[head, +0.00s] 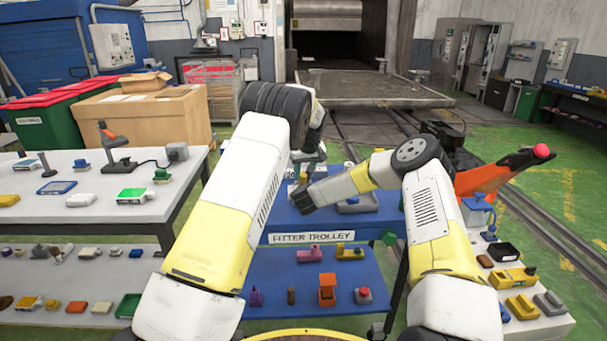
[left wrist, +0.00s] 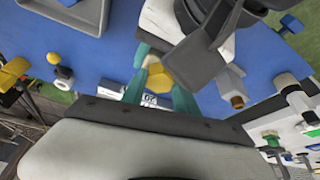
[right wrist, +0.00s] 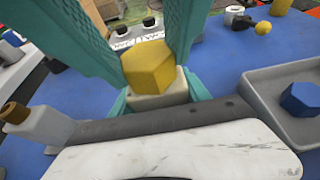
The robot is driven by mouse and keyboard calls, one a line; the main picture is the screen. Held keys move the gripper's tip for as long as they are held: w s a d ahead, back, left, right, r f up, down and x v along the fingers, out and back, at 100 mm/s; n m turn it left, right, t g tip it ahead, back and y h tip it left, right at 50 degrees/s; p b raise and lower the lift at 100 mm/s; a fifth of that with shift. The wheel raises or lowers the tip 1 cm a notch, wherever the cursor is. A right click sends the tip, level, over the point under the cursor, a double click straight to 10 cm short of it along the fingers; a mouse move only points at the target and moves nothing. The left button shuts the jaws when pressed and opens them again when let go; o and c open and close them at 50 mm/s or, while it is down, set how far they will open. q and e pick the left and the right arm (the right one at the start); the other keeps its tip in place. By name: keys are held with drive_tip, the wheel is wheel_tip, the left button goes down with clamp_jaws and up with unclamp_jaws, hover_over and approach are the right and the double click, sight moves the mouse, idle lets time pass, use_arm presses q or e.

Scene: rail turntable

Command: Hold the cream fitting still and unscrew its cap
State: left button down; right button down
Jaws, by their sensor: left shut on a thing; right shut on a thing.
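The cream fitting (right wrist: 174,92) stands upright above the blue trolley top in the right wrist view, with its yellow six-sided cap (right wrist: 150,68) on top. In the left wrist view the cap (left wrist: 158,77) shows from above and hides most of the cream body. My left gripper (left wrist: 160,88) is shut on the cap, its teal fingers on either side of it. My right gripper (right wrist: 157,97) is shut on the cream body below the cap. In the head view my arms mostly hide the fitting. I cannot tell whether the cap has turned.
A grey tray (right wrist: 255,90) holds a blue six-sided piece (right wrist: 303,98). The trolley (head: 275,222) carries more parts on its lower shelf. A white table (head: 60,215) stands at left.

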use_arm(q)
drive_tip(key=shift+d+n, duration=0.1)
drive_tip(key=shift+n, duration=0.6)
drive_tip(key=n+y, duration=0.1)
drive_tip(key=n, duration=0.2)
drive_tip(key=shift+w+f+g, duration=0.1)
drive_tip(key=shift+w+g, duration=0.05)
drive_tip(key=shift+g, duration=0.25)
use_arm(e)
drive_tip(key=shift+r, duration=0.1)
use_arm(q)
drive_tip(key=shift+r, duration=1.75)
drive_tip(key=shift+r, duration=2.35)
